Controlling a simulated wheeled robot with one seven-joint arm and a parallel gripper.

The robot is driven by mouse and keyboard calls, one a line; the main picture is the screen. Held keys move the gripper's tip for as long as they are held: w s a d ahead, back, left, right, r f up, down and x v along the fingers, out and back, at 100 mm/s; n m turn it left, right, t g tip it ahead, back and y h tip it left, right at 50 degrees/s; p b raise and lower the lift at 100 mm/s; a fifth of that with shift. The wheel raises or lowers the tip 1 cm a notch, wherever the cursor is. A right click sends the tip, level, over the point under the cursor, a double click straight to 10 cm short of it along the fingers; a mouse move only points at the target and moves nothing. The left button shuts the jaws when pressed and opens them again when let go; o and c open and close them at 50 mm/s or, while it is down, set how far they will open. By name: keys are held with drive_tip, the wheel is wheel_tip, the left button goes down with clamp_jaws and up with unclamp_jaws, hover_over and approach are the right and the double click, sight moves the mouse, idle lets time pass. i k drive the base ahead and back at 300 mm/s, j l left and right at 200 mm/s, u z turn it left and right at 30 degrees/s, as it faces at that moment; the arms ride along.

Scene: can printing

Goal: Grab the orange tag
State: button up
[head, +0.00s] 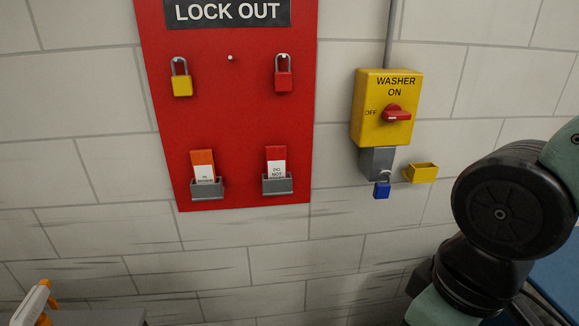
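The orange tag (203,167), orange on top with a white printed lower part, stands upright in a grey holder (207,189) at the lower left of the red lock out board (231,120). The holder hides its bottom end. My arm shows at the right edge, well apart from the tag. My gripper is not in view.
A red tag (276,158) stands in a second grey holder (278,185). Yellow (182,85) and red (284,81) padlocks hang above. Right are a yellow switch box (387,110), blue padlock (382,190) and small yellow holder (422,173). A white-and-orange object (34,303) is lower left.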

sight(204, 170)
drive_tip(key=i+j+u, duration=0.1)
drive_tip(key=u, duration=0.3)
drive_tip(key=i+j+u, duration=0.1)
drive_tip(key=i+u, duration=0.2)
drive_tip(key=i+j+u, duration=0.1)
drive_tip(key=u, duration=0.2)
drive_tip(key=i+l, duration=0.05)
drive_tip(key=i, duration=0.05)
